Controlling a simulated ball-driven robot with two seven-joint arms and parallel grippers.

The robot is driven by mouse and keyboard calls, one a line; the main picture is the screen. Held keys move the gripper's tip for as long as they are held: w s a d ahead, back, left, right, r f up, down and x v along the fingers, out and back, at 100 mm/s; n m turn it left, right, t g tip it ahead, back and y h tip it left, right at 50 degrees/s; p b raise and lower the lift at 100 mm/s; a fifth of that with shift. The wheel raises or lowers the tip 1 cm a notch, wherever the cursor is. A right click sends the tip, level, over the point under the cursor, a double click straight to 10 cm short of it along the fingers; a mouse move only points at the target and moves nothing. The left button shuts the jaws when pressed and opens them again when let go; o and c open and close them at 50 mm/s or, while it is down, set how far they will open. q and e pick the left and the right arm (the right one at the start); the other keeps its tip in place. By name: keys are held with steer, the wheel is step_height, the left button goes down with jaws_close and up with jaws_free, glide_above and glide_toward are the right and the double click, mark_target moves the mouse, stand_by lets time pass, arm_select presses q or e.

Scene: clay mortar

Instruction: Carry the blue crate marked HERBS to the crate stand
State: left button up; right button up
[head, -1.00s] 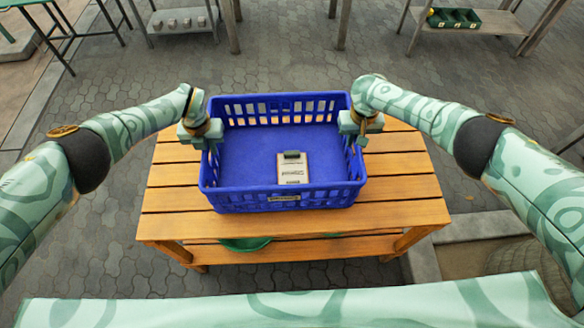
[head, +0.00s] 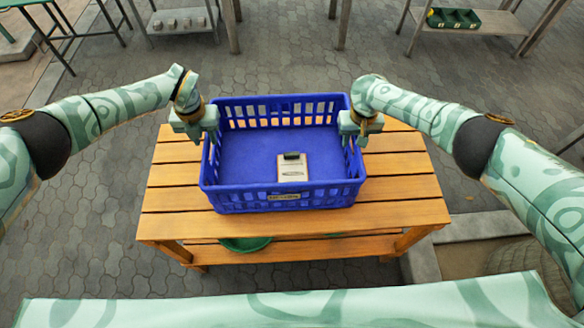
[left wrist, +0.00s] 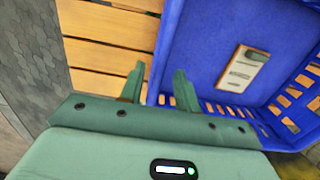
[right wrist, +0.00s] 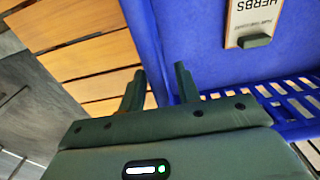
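The blue crate (head: 283,199) stands upright on a slatted wooden table. A card marked HERBS lies on its floor, and the card shows in the right wrist view (right wrist: 257,18). My left gripper (head: 207,134) is at the crate's left wall. In the left wrist view its fingers (left wrist: 158,85) are apart, with the wall's rim running between them. My right gripper (head: 356,137) is at the right wall. In the right wrist view its fingers (right wrist: 160,82) are also apart and straddle the rim. I cannot tell which furniture is the crate stand.
The wooden table (head: 400,212) has a lower shelf with a green bowl (head: 245,244). A low shelf with small blocks (head: 182,22) stands at the back left. A bench with a dark green divided tray (head: 453,18) is at the back right. Paved floor between is clear.

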arm_select(q)
step_height(320, 180, up, 7)
steer(key=shift+s+f, duration=0.15)
steer(key=shift+f, duration=0.05)
arm_select(e)
steer(key=shift+r, duration=0.1)
steer(key=r, duration=1.1)
steer(key=shift+s+r, duration=0.25)
steer(key=shift+r, duration=0.15)
